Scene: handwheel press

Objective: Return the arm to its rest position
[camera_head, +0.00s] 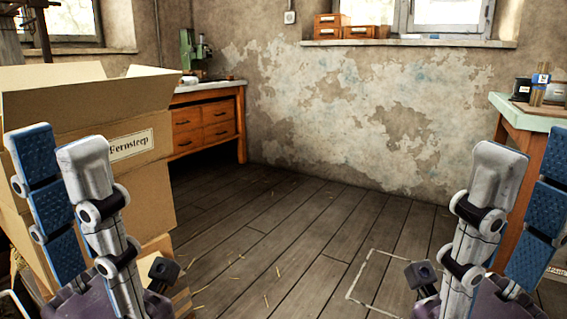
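My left gripper (58,150) is raised at the left, in front of the cardboard box. One finger shows its blue ribbed pads and the other its grey back; they stand apart with nothing seen between them. My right gripper (527,165) is raised at the right edge in a mirrored pose, also open and empty. It covers part of the table at the right. Most of both arms is out of view below the frame.
An open cardboard box (150,190) with a label stands close at the left. A workbench (212,88) with wooden drawers and a green machine (188,50) stands behind it. A pale-topped table (505,106) holding jars is at the right.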

